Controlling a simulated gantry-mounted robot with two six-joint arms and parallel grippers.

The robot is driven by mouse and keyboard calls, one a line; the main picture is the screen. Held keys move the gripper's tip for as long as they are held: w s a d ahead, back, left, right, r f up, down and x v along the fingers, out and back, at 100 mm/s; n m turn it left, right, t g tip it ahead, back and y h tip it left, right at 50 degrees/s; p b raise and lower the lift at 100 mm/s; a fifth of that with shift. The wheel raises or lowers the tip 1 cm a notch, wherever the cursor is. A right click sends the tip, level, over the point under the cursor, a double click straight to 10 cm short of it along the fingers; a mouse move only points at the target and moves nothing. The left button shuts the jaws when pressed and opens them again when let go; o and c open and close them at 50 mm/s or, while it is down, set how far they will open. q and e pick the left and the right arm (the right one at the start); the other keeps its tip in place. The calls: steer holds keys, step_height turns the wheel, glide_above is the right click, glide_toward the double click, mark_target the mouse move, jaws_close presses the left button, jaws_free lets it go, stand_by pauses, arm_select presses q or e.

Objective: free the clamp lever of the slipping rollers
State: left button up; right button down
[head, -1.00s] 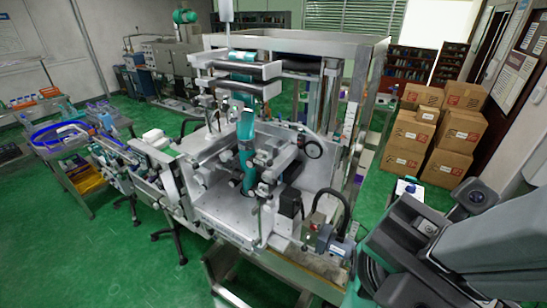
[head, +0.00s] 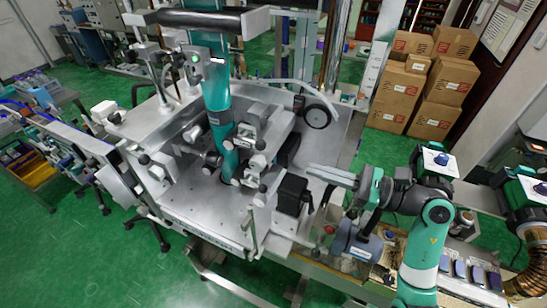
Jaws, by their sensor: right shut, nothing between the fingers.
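The sleeve applicator's silver machine bed (head: 192,203) fills the middle of the head view. A teal sleeve (head: 217,95) runs down into its roller and clamp blocks (head: 247,137). Several small dark knobs and a thin upright rod (head: 253,238) show around the blocks. I cannot tell which part is the clamp lever, or its position. My right gripper (head: 313,173) is shut and empty, pointing left, to the right of the blocks near a black box (head: 292,193). It appears apart from the rollers. My left gripper is not in view.
A dark horizontal roller (head: 200,20) crosses above the bed. A black wheel (head: 317,116) stands at its back right. A grey motor unit (head: 357,242) sits below my right gripper. Cardboard boxes (head: 398,95) are stacked behind.

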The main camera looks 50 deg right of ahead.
steer(key=p, duration=0.2)
glide_toward(252, 141)
steer(key=w+f, duration=0.3)
steer(key=w, duration=0.2)
steer(key=shift+s+a, duration=0.1)
steer(key=shift+a, duration=0.4)
steer(key=shift+r, duration=0.1)
